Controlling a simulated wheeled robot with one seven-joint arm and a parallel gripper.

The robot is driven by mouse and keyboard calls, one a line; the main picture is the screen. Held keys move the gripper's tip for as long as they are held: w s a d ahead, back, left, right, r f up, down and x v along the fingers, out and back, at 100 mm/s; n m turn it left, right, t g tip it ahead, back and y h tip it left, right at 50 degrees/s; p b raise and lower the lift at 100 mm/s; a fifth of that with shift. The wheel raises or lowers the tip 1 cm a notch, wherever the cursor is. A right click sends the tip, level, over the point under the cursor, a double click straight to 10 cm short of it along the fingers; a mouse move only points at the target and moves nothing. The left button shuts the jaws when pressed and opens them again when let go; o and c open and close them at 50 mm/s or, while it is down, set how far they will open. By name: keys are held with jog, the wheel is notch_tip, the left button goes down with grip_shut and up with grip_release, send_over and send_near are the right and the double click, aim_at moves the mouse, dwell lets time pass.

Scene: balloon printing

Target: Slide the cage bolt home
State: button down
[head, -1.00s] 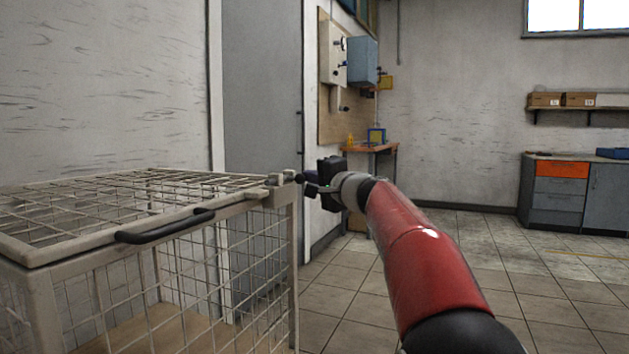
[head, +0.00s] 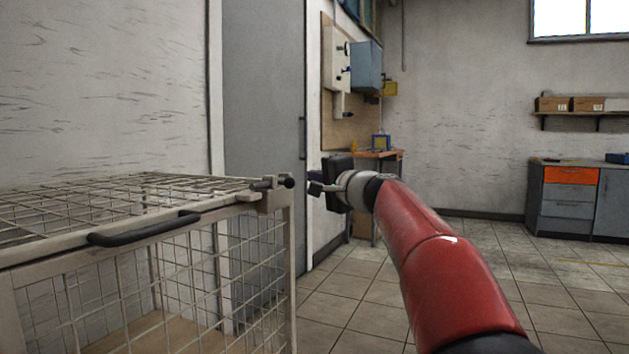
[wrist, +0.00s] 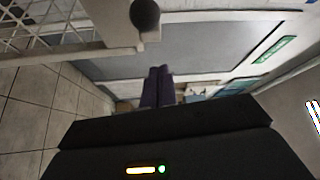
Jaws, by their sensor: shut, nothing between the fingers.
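The cage (head: 150,230) is a pale metal frame with wire mesh sides and a closed mesh lid with a black handle (head: 143,230). The cage bolt (head: 266,184) lies at the lid's right front corner, its dark round knob (head: 289,182) sticking out to the right. The knob also shows at the top of the wrist view (wrist: 145,14). My gripper (head: 313,188) is shut and empty, just right of the knob with a small gap. Its closed fingers (wrist: 158,88) show in the wrist view, apart from the knob. How far the bolt sits in its catch is hard to tell.
A grey door (head: 262,110) and white wall stand behind the cage. A small wooden table (head: 376,155) and wall boxes (head: 366,68) are farther back. Drawer cabinets (head: 570,195) stand far right. The tiled floor right of the cage is clear.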

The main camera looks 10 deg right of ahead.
jog(key=b+v, duration=0.1)
jog(key=v, duration=0.9)
jog(key=shift+a+b, duration=0.25)
jog(key=shift+b, duration=0.15)
jog(key=shift+s, duration=0.1)
